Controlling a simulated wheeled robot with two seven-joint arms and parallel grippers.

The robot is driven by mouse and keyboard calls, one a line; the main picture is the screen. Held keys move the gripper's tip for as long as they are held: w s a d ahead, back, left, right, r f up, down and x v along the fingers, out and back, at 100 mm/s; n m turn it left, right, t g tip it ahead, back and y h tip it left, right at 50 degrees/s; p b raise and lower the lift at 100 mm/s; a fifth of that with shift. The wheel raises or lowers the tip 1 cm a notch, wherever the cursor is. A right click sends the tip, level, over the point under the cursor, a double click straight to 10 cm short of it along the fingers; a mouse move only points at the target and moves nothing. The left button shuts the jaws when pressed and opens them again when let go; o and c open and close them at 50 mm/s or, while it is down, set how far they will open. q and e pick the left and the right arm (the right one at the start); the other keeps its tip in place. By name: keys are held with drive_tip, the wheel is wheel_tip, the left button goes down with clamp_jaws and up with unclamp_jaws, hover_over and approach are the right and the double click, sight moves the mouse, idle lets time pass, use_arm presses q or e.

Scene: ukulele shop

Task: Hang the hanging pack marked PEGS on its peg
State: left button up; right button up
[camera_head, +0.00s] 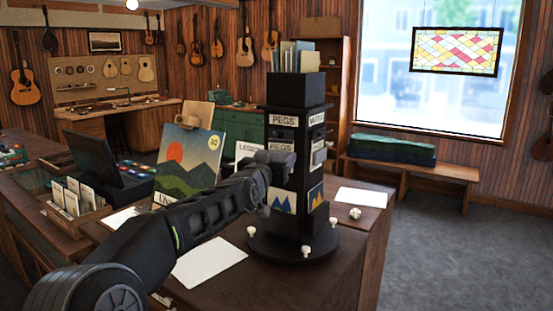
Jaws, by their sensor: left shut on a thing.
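A black display tower (296,92) stands on a round black base on the counter. A sign reading PEGS (283,120) is at the top of its left face. Below it, a pack with a PEGS header (280,147) shows at the tower's face. My left gripper (277,162) is in front of that face, shut on this pack and covering much of it. I cannot tell whether the pack touches a peg; the peg is hidden. Lower down are cards with blue and yellow pictures (283,199). My right gripper is not in view.
Left of the tower stand a sunset picture book (186,160) and a white LESS-marked card (247,150). White sheets (209,262) lie on the counter (300,288). White knobs surround the tower base. A bench (412,169) stands below the window, with open floor before it.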

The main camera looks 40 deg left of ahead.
use_arm(q)
drive_tip(key=o, duration=1.7)
drive_tip(key=shift+s, duration=0.25)
drive_tip(key=b+v, duration=0.4)
drive_tip(key=v, duration=0.3)
drive_tip(key=shift+s+d, duration=0.1)
